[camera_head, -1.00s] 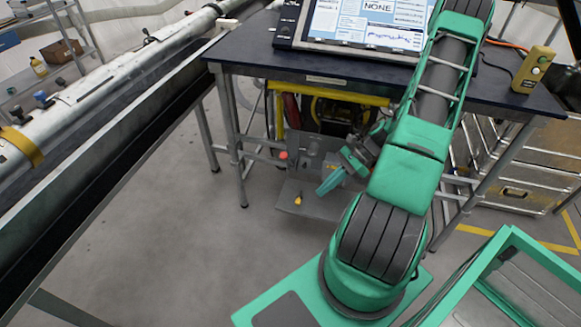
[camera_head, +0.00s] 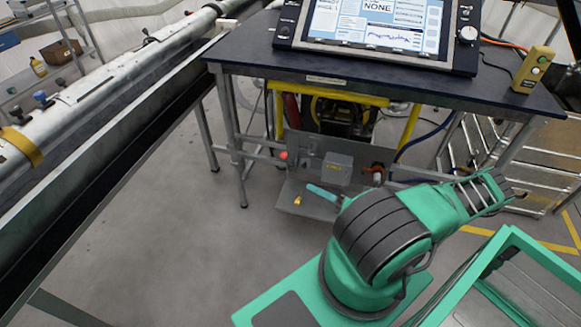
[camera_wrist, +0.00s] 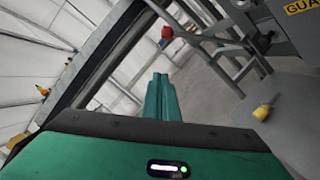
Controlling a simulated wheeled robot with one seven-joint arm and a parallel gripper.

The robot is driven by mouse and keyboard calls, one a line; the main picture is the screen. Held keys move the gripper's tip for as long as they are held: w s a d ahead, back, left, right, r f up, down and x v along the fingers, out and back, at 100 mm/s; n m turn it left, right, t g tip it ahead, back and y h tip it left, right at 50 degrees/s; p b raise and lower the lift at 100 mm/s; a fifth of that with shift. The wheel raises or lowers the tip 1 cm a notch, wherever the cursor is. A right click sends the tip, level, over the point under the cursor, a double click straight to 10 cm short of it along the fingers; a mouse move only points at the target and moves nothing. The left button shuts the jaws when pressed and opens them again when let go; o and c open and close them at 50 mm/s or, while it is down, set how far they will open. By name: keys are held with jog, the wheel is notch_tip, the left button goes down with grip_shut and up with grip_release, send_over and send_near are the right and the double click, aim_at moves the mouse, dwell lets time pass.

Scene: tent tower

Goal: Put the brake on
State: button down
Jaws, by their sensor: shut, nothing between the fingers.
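Under the dark table stands a winch-like unit (camera_head: 342,113) with a yellow frame. In front of it are a grey box (camera_head: 336,168) and a low grey plate (camera_head: 318,210). A red knob (camera_head: 283,155) sits to the left, and a small yellow-tipped part (camera_head: 297,200) stands on the plate. I cannot tell which is the brake. My gripper (camera_head: 310,188) shows as a teal tip above the plate, beside the yellow part. In the wrist view my gripper (camera_wrist: 159,76) is shut and empty, with the red knob (camera_wrist: 167,33) beyond and the yellow part (camera_wrist: 262,112) to the right.
The table (camera_head: 260,50) carries a console screen (camera_head: 375,22) and a yellow button box (camera_head: 533,68). Its legs and lower bars frame the space around the unit. Metal cases (camera_head: 540,160) stand at right. A long rail (camera_head: 90,150) runs at left. The floor left of centre is clear.

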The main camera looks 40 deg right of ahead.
jog(key=shift+w+d+m+t+h, duration=0.1)
jog(key=shift+d+m+t+h, duration=0.2)
jog(key=shift+m+t+h, duration=0.3)
jog(key=shift+w, duration=0.1)
jog(key=d+r+x, duration=0.1)
jog(key=d+x, duration=0.1)
jog(key=x, duration=1)
jog(key=shift+w, duration=0.65)
jog(key=shift+r, duration=0.2)
